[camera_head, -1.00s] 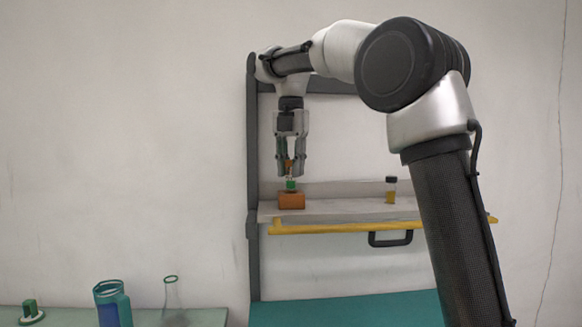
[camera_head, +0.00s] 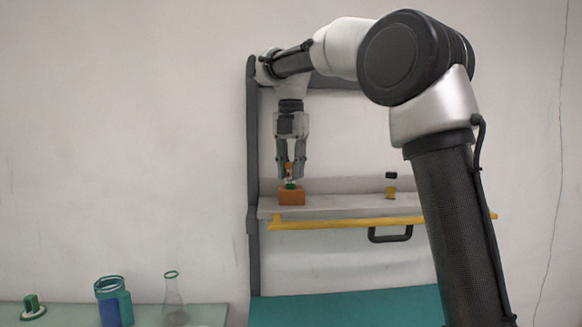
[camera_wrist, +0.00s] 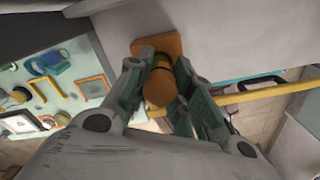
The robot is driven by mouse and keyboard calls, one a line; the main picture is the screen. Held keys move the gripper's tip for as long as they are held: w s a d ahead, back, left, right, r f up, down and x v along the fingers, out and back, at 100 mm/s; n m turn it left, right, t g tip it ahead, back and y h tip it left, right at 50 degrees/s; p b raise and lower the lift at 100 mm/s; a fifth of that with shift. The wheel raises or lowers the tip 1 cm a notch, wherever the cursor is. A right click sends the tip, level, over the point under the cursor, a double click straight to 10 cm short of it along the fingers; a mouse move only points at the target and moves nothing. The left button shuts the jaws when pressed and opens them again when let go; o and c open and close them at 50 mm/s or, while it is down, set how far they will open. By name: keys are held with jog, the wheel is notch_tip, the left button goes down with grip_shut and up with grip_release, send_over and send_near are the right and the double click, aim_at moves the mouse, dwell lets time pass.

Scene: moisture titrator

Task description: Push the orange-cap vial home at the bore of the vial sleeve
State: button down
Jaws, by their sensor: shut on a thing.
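My gripper (camera_head: 290,172) points straight down over the left end of the shelf. It is shut on the orange-cap vial (camera_wrist: 160,86), whose round orange cap shows between the fingers in the wrist view. Below it the orange block of the vial sleeve (camera_head: 291,198) sits on the shelf, with a green collar (camera_head: 291,185) on top. The vial stands upright over the sleeve, its lower end at the collar. The sleeve block also shows behind the vial in the wrist view (camera_wrist: 172,44). The bore is hidden, so I cannot tell how deep the vial sits.
A dark-capped vial with yellow contents (camera_head: 391,190) stands on the shelf (camera_head: 340,206) to the right. A yellow rail (camera_head: 345,222) and a black handle (camera_head: 390,238) run along the shelf front. A blue jar (camera_head: 114,302) and a glass flask (camera_head: 174,300) stand lower left.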

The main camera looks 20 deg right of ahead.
jog(key=shift+f, duration=0.9)
jog(key=c, duration=1.2)
grip_release()
jog(key=shift+o, duration=0.2)
jog(key=shift+r, duration=4)
jog(key=shift+f, duration=0.1)
